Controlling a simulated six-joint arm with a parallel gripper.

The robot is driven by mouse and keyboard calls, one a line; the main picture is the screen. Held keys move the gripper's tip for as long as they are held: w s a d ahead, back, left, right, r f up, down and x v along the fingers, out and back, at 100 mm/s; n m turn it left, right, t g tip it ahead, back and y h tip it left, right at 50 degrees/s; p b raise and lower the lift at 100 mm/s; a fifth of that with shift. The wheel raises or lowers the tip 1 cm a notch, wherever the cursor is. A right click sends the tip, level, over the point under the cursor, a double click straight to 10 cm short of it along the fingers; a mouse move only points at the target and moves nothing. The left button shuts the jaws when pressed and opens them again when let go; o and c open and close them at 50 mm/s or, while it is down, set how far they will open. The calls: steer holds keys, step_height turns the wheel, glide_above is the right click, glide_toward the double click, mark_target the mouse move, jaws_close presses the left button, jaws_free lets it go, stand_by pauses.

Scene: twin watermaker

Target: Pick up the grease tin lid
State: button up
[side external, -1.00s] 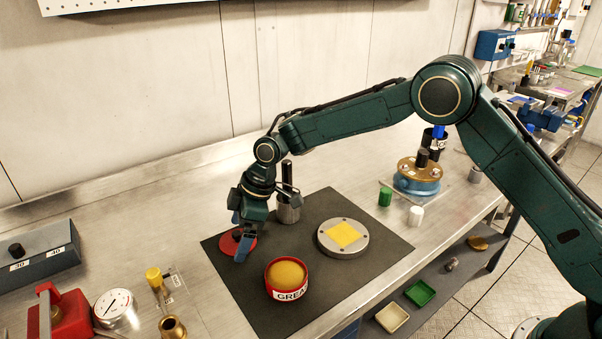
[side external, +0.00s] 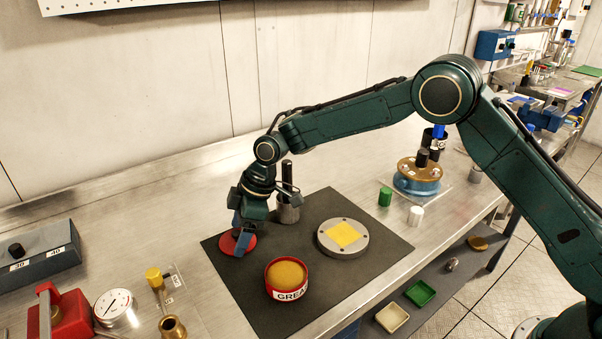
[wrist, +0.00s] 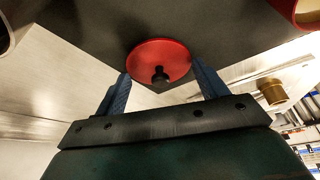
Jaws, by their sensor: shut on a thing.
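The grease tin lid (side external: 227,244) is a red disc with a dark knob, at the left part of the dark mat (side external: 262,318). It also shows in the wrist view (wrist: 145,57), with its black knob between the fingers. My gripper (side external: 242,238) points down over the lid, its blue fingers shut on it. The fingers partly hide the lid in the side view. I cannot tell any gap between lid and mat. The open red grease tin (side external: 287,292), with a yellow-brown top and a white label, stands to the right and nearer the camera.
A grey round flange with a yellow square (side external: 343,237) lies right of the tin. A metal cup with dark rods (side external: 288,207) stands just behind my gripper. A gauge (side external: 115,307) and brass fitting (side external: 172,328) are at the front left.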

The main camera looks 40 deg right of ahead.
step_height(320, 180, up, 20)
stand_by(0.6)
steer(key=shift+f, duration=0.1)
stand_by(0.6)
steer(key=s+d+f+n+g, duration=0.1)
steer(key=s+f+n+g, duration=0.1)
steer(key=s+f+n, duration=0.2)
steer(key=s+d+f+n+g, duration=0.1)
steer(key=s+f+n+g, duration=0.1)
steer(key=s+f+n, duration=0.3)
steer(key=shift+s+d+f+n+h, duration=0.25)
steer(key=shift+s+n, duration=1.25)
steer(key=shift+s, duration=1.25)
steer(key=shift+f, duration=0.1)
